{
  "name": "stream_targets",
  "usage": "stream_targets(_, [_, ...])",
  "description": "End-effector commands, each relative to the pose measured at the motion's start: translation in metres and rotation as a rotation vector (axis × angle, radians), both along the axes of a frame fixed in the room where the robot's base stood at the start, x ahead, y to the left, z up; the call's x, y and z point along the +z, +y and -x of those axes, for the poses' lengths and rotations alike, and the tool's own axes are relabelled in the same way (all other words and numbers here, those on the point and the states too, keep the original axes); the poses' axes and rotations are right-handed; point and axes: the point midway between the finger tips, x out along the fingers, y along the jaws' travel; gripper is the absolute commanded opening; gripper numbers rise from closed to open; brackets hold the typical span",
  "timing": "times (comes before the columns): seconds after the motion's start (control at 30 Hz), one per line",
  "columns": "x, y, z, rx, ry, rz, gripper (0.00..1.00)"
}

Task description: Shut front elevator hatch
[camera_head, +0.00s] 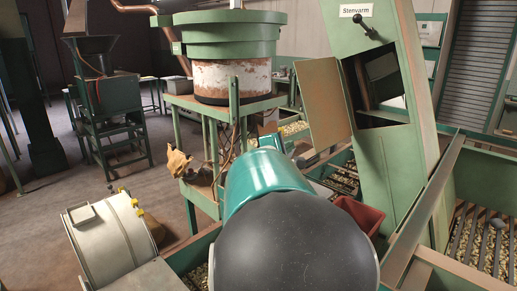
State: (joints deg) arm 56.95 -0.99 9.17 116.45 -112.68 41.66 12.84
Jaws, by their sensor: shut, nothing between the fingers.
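The front elevator (395,150) is a tall, tilted green casing with a "Stenvarm" label, at the right. Its rectangular opening (382,85) is uncovered and dark inside. The hatch (322,103), a tan panel, stands swung out to the left of the opening, so it is open. A black-knobbed lever (366,27) sits above the opening. My arm's teal and black links fill the bottom centre, below and left of the hatch. My gripper cannot be seen; whether the arm hides it or it is out of frame is unclear.
A red bin (360,214) stands below the hatch. Nut-filled troughs with green edges (470,165) lie at the right. A large green round hopper (228,48) stands on a frame behind my arm. Open floor (60,215) lies at the left.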

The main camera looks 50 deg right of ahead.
Motion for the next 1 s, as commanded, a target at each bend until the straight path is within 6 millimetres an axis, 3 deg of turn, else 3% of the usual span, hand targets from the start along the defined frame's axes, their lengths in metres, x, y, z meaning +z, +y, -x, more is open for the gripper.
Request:
stream_targets(0.1, [-0.003, -0.023, -0.003, 0.0, 0.001, -0.002, 0.0])
stream_targets(0.37, [-0.006, -0.06, -0.006, 0.001, 0.0, -0.003, 0.0])
stream_targets(0.7, [0.008, -0.049, 0.029, 0.002, 0.0, -0.001, 0.0])
stream_targets(1.0, [0.009, -0.048, 0.031, 0.003, 0.0, -0.001, 0.0])
